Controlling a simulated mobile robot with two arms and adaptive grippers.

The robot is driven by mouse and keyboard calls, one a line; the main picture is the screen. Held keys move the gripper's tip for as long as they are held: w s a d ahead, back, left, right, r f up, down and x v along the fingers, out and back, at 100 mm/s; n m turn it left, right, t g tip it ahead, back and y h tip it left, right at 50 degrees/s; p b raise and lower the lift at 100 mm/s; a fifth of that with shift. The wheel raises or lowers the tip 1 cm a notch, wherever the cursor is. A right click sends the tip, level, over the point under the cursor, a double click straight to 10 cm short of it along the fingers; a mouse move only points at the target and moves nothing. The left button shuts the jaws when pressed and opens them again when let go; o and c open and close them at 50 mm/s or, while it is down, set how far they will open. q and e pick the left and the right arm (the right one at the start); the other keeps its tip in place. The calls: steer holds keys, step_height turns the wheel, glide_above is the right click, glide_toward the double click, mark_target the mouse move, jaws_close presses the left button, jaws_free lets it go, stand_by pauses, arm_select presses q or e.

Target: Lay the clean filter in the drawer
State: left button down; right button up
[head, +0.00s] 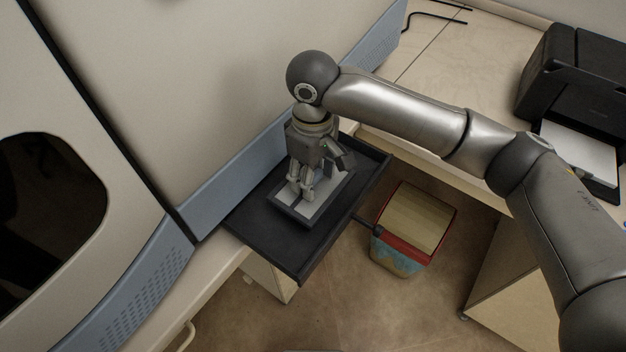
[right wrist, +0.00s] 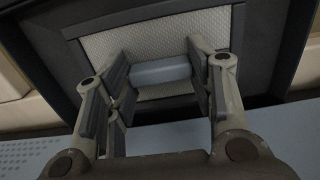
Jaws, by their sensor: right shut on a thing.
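The clean filter (head: 322,203) is a pale, mesh-like panel in a dark rectangular frame with a grey grip bar. The drawer (head: 290,254) is a black tray pulled out from the blue-grey strip of the machine. My right gripper (head: 308,190) points down over the drawer. In the right wrist view its fingers are on both ends of the grey bar (right wrist: 161,71), with the filter's pale mesh (right wrist: 110,44) behind. The filter lies roughly flat within the drawer's outline; I cannot tell whether it touches the drawer floor. My left gripper is not in view.
The large cream machine (head: 190,95) rises directly behind the drawer. A bin (head: 412,225) with a red rim stands on the floor to the drawer's right. A black printer (head: 580,85) sits on the wooden worktop (head: 455,75) at the right. A handle rod sticks out from the drawer front.

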steer(key=f, duration=0.2)
steer(key=f+p, duration=0.1)
steer(key=shift+w+f, duration=0.15)
steer(key=shift+w, duration=0.15)
steer(key=shift+f, duration=0.2)
steer(key=o, duration=1)
steer(key=shift+f, duration=0.1)
steer(key=shift+o, duration=0.2)
step_height(320, 180, up, 12)
steer(key=shift+r+b, duration=0.15)
steer(key=shift+b, duration=0.7)
